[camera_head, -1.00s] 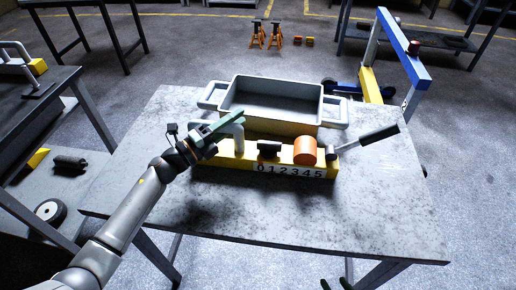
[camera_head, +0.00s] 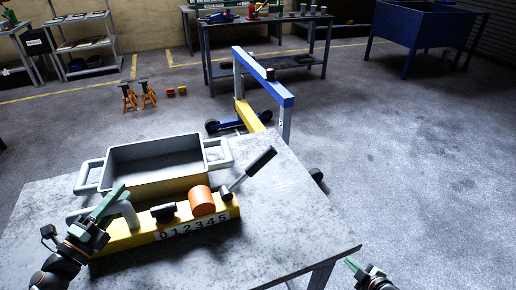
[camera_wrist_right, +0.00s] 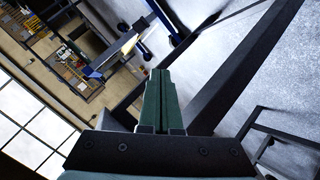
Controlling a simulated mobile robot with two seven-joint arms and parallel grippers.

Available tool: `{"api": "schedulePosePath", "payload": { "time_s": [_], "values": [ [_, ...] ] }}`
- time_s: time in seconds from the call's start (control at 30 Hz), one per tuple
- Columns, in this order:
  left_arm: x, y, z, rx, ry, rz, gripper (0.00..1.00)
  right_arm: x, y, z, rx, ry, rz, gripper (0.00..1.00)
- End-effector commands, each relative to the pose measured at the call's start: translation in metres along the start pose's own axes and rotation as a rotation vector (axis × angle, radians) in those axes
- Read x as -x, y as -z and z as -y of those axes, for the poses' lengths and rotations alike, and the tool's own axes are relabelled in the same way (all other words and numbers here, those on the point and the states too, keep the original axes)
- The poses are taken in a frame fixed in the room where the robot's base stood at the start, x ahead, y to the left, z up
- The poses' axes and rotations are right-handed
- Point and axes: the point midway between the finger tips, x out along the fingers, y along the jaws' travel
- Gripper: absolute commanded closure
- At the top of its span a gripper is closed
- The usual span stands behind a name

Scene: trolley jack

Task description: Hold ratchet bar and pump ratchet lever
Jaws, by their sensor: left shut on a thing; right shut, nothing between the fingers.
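The yellow ratchet unit (camera_head: 140,238), numbered 0 to 5, lies on the grey table. A grey bent bar (camera_head: 129,214) rises from its left end. My left gripper (camera_head: 108,203) is shut on this bar, its green fingers partly covering it. The ratchet lever (camera_head: 260,162), with a dark grip and metal shaft, tilts up to the right from the unit's right end. My right gripper (camera_head: 352,265) is beyond the table's right edge, well apart from the lever. Its green fingers are shut and empty in the right wrist view (camera_wrist_right: 158,98).
An orange cylinder (camera_head: 201,201) and a black knob (camera_head: 163,212) sit on the unit. A grey two-handled tray (camera_head: 150,190) stands behind it. A blue and yellow frame (camera_head: 264,77) stands behind the table. The table's right part (camera_head: 300,215) is clear.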

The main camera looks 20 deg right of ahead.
Motion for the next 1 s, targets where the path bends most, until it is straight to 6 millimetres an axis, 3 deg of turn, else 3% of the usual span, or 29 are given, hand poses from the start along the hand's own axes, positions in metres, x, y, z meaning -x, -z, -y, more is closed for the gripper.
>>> {"api": "schedulePosePath", "payload": {
  "time_s": [0.03, 0.2, 0.3, 0.43, 0.57, 0.77, 0.87, 1.0],
  "values": [
    [0.000, 0.000, 0.000, 0.000, -0.001, 0.000, 1.00, -0.017, -0.004, -0.035, 0.018, -0.035, 0.005, 1.00],
    [0.000, 0.000, 0.000, 0.000, -0.001, 0.000, 1.00, -0.052, -0.010, -0.136, 0.025, -0.139, 0.045, 1.00],
    [0.000, 0.000, 0.000, 0.000, -0.001, 0.000, 1.00, -0.067, -0.003, -0.186, 0.002, -0.192, 0.072, 1.00],
    [0.000, 0.000, 0.000, -0.001, -0.001, 0.000, 1.00, -0.085, 0.022, -0.230, -0.050, -0.224, 0.108, 1.00],
    [0.000, 0.000, 0.000, -0.001, -0.001, 0.000, 1.00, -0.105, 0.069, -0.247, -0.111, -0.192, 0.133, 1.00],
    [0.000, 0.000, 0.000, -0.001, -0.001, 0.000, 1.00, -0.124, 0.169, -0.243, -0.158, -0.041, 0.140, 1.00],
    [0.000, 0.000, 0.000, -0.001, -0.001, 0.000, 1.00, -0.123, 0.225, -0.238, -0.147, 0.060, 0.132, 1.00],
    [0.000, 0.000, 0.000, -0.001, 0.000, 0.000, 1.00, -0.107, 0.303, -0.228, -0.091, 0.214, 0.107, 1.00]
  ]
}}
